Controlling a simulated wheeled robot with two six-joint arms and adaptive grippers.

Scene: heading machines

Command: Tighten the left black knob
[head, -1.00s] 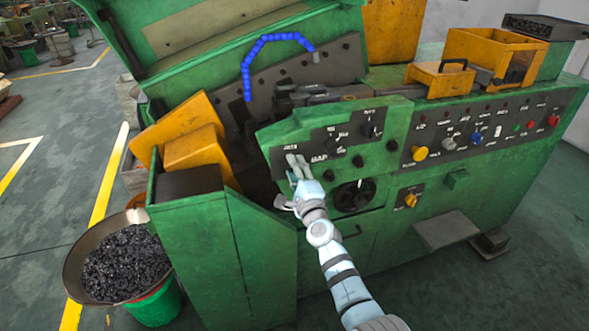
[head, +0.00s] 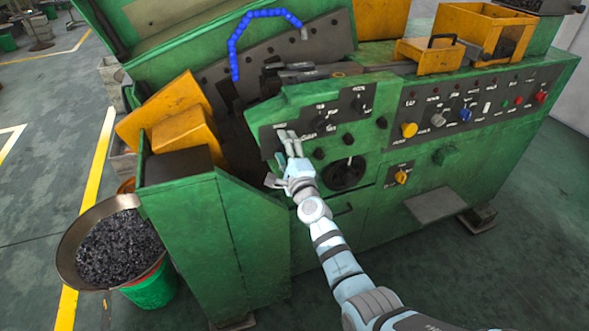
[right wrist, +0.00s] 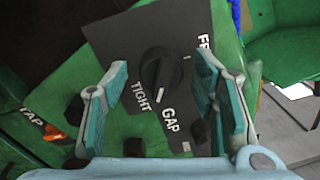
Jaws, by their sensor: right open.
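The left black knob (right wrist: 161,68) is a round selector on a dark plate with the words TIGHT, GAP and a partly hidden word starting FR. In the right wrist view it lies between the two spread fingers of my right gripper (right wrist: 161,88), with a gap on each side. In the head view my right gripper (head: 289,142) is in front of the plate's left end and hides this knob. Two similar black knobs, a middle one (head: 322,123) and a right one (head: 360,105), stay visible. My left gripper is not in view.
Several small black knobs (head: 348,139) and a black handwheel (head: 345,173) sit close by on the green machine (head: 225,240). A control panel (head: 480,105) with coloured knobs is to the right. Yellow guards (head: 180,120) and a bowl of dark parts (head: 70,225) are left.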

